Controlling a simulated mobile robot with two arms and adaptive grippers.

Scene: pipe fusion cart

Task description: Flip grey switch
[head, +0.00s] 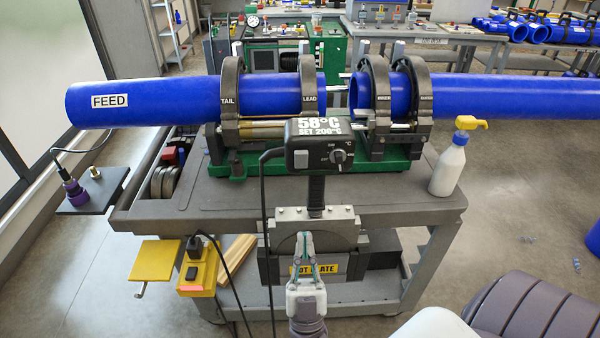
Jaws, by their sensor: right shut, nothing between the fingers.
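The grey switch (301,160) is a small light-grey square on the left of the front face of a black control box (322,147). My right gripper (304,236) is shut and empty, pointing up. In the picture it is below the box and the switch, in front of the grey holder (343,222) marked "HOT PLATE". It is clear of the switch. My left gripper is not in view.
Blue pipes (172,101) lie in clamps on the grey cart (420,204). A black cable hangs left of the control box. A yellow box (196,274) with a black switch hangs at the cart's front left.

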